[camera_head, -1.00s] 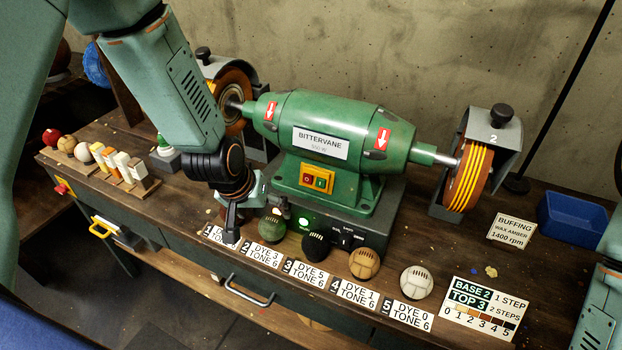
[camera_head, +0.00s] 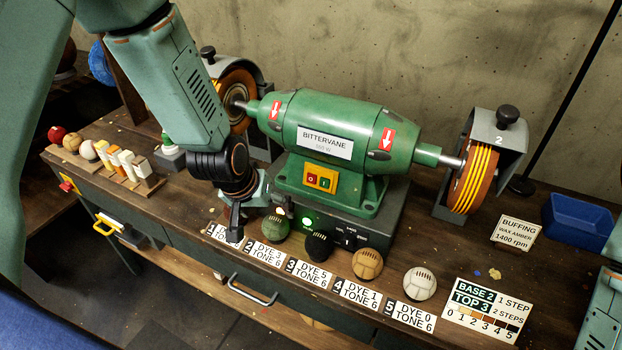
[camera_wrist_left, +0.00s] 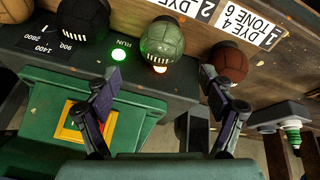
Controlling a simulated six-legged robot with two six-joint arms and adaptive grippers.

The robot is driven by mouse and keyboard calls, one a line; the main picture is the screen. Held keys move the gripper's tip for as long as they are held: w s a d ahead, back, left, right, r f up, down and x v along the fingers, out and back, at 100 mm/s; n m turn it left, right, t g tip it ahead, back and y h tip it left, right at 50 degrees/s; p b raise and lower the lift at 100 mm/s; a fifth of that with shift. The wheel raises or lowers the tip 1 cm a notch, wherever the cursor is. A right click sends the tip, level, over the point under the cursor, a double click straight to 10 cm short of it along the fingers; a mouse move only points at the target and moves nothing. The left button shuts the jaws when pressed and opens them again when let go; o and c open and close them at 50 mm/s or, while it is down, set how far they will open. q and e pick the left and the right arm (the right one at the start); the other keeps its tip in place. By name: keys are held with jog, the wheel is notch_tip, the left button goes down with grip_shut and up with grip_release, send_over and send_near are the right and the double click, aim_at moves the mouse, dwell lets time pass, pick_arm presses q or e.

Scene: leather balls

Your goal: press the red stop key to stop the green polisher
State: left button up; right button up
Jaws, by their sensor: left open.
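The green polisher (camera_head: 340,128) stands on the bench with a wheel at each end. The red stop key (camera_head: 311,179) sits left of the green key (camera_head: 325,182) on a yellow plate on its base. My left gripper (camera_head: 240,218) is open and points down in front of the base, left of the keys and apart from them. In the left wrist view its two fingers (camera_wrist_left: 165,105) are spread with nothing held, and one finger partly covers the yellow plate (camera_wrist_left: 67,125). My right gripper is out of view.
Several balls stand along the front edge, including a green ball (camera_head: 276,227) beside my left gripper and a black ball (camera_head: 319,246). A lit green RUN lamp (camera_head: 307,222) is on the control box. A blue bin (camera_head: 577,222) stands at the right.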

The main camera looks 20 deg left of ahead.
pick_arm(q)
jog(key=shift+c, duration=0.2)
grip_shut()
dwell(0.6)
dwell(1.2)
